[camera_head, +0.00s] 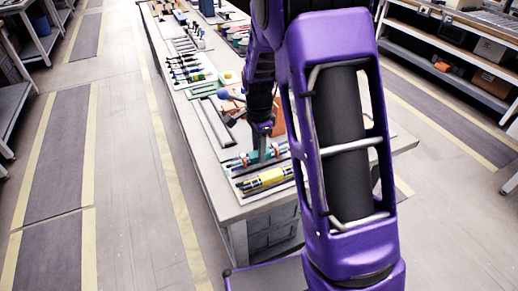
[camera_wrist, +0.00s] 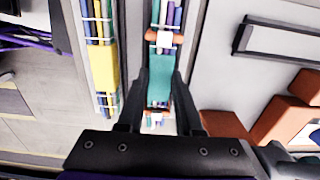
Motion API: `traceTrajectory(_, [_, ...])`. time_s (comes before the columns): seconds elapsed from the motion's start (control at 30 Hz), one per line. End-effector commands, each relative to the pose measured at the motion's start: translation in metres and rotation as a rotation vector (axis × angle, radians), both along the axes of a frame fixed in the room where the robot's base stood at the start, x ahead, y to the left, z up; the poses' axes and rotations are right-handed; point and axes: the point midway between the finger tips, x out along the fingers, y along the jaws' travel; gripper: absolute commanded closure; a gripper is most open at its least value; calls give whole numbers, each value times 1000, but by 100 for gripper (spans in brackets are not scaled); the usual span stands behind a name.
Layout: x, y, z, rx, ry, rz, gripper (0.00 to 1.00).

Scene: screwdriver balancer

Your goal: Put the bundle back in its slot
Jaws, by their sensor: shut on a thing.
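The bundle in my gripper (camera_wrist: 163,72) is a set of thin coloured rods with a teal wrap (camera_wrist: 159,84) and an orange-and-white band (camera_wrist: 164,39) in the wrist view. The two fingers close on its teal middle from both sides. In the head view the bundle (camera_head: 243,159) lies under my gripper (camera_head: 262,155) near the table's near end. I cannot tell whether it rests on the surface or is held slightly above it. A similar bundle with a yellow wrap (camera_head: 265,180) lies beside it, and shows left in the wrist view (camera_wrist: 103,66).
The long table (camera_head: 205,175) carries several tools and pens (camera_head: 188,68) farther back. Orange blocks (camera_wrist: 265,128) and a dark-framed tray (camera_wrist: 285,42) lie to the right in the wrist view. Shelves (camera_head: 460,55) stand at the right, and open floor (camera_head: 120,170) is left.

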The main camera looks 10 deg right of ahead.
Motion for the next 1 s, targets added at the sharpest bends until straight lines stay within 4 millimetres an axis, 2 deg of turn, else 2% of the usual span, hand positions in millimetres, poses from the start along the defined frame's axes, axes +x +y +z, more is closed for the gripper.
traceTrajectory(1.0, [0, 0, -12, 0, 0, 0, 100])
